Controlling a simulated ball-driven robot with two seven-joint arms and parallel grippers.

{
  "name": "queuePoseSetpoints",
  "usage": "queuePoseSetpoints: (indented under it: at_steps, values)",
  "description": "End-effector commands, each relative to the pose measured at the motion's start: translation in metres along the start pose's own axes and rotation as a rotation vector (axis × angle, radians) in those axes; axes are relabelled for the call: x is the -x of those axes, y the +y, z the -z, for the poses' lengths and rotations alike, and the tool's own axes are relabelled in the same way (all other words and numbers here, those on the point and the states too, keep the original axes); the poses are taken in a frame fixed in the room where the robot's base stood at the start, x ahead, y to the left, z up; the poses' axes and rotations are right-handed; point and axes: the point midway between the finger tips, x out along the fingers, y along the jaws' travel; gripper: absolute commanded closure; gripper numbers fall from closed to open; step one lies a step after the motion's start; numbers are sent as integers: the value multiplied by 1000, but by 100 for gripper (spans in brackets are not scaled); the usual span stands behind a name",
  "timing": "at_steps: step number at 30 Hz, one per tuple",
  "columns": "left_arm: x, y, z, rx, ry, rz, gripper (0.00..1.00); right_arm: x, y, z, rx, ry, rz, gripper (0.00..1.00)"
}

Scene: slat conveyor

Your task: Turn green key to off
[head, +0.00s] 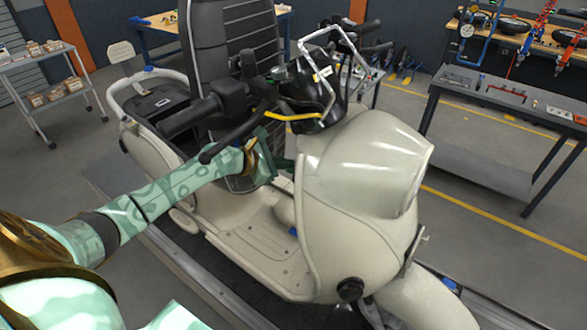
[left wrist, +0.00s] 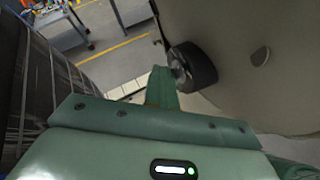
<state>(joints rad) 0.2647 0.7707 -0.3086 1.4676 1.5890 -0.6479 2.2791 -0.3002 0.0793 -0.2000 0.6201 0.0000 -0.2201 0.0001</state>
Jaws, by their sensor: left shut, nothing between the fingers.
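A cream scooter (head: 365,165) with its bodywork partly off stands in front of me. My left gripper (head: 284,163) reaches in from the left behind the front shield, below the handlebar. In the left wrist view its green fingers (left wrist: 161,84) are shut and empty. Their tips are close to a black round lock housing (left wrist: 197,66) with a small metallic part on its face, set in the cream panel. I cannot tell whether they touch it. I cannot make out a green key; it may be hidden by the fingers. My right gripper is not in view.
The black handlebar (head: 235,135), a yellow cable (head: 290,116) and loose wiring lie just above my left gripper. The scooter's cream floorboard (head: 262,245) is clear below. A grey workbench (head: 500,100) stands at the right, a trolley (head: 50,85) at the far left.

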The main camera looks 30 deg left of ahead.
Motion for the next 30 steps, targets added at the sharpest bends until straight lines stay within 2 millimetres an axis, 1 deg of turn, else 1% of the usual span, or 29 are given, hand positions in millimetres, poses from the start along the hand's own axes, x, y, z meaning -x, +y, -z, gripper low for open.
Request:
queuePoseSetpoints:
  at_steps: [1,12,30]
  values:
    - [0,-7,10,-1,22,15,100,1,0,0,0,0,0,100]
    - [27,-4,4,-2,20,12,100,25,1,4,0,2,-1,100]
    - [71,-2,-4,-1,9,6,100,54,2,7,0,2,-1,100]
